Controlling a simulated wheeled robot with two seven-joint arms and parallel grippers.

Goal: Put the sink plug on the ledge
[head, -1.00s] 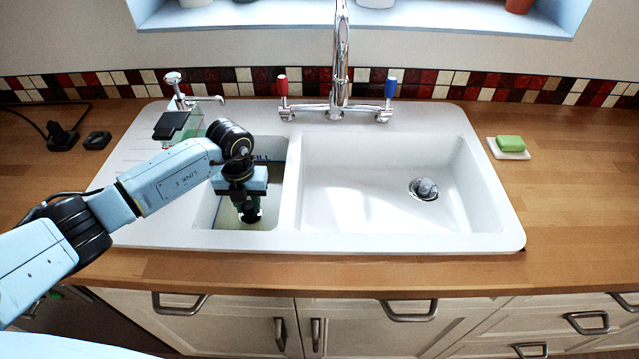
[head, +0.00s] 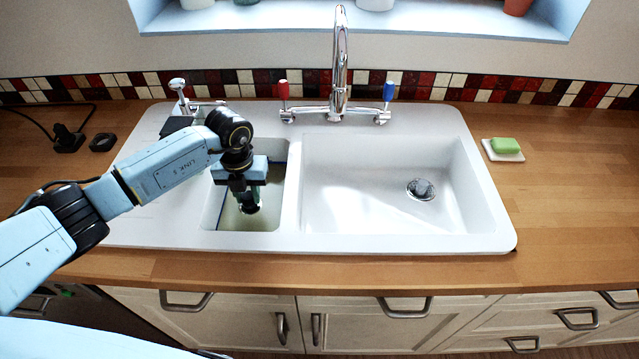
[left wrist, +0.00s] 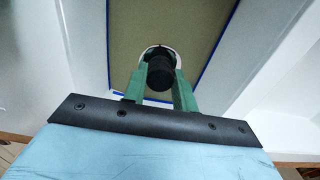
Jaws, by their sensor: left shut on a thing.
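My left gripper (head: 248,198) points down into the small left basin (head: 272,222) of the white sink. In the left wrist view its green fingers (left wrist: 160,88) are shut on a black, round-topped piece (left wrist: 160,70), which I take to be the sink plug. A pale, shiny rim shows around the far side of this piece. Its underside is hidden, and I cannot tell whether it touches the basin floor. A light blue window ledge (head: 440,19) runs along the wall behind the sink. My right gripper is not in view.
The large right basin (head: 350,205) is empty apart from a grey drain fitting (head: 422,188). A chrome tap (head: 340,70) rises behind the basins, with a smaller tap (head: 180,92) at back left. Green soap (head: 504,145) lies on a white dish at right. Pots stand on the window ledge.

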